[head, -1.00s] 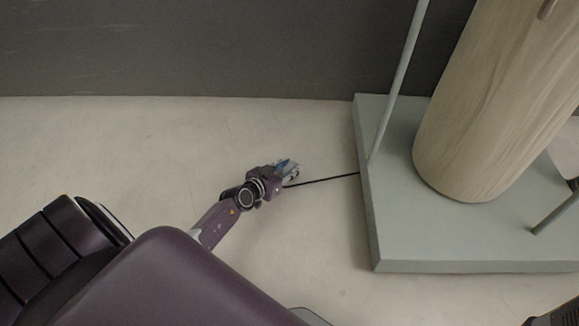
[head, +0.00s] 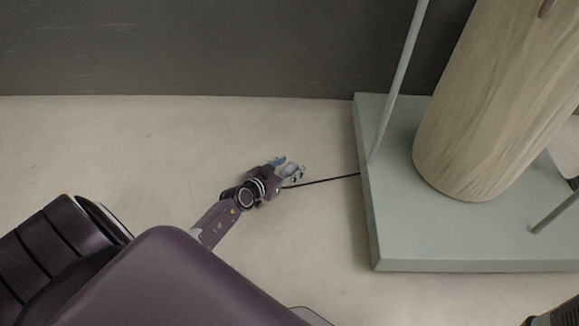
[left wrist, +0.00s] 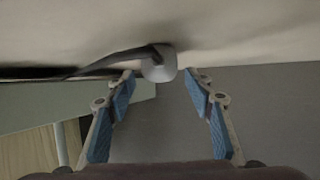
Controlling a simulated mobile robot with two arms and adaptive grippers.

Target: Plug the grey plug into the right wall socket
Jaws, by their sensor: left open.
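My left gripper (head: 290,168) is low over the pale floor in the head view, left of the grey-green platform. In the left wrist view it is open (left wrist: 160,77), with blue pads on both fingers. The pale grey plug (left wrist: 160,67) is centred at the fingertips there, with a gap on each side, and is not gripped. Its dark cord (left wrist: 115,60) bends off to the left. In the head view the cord (head: 328,181) runs from the gripper to the platform edge, and I cannot clearly make out the plug. The right wall socket and my right gripper are not visible.
The grey-green platform (head: 400,240) bears a thick wooden cylinder (head: 490,110) and a thin slanted pole (head: 402,75). A dark grey wall (head: 200,45) closes off the back. The pale floor (head: 120,150) around the gripper is clear.

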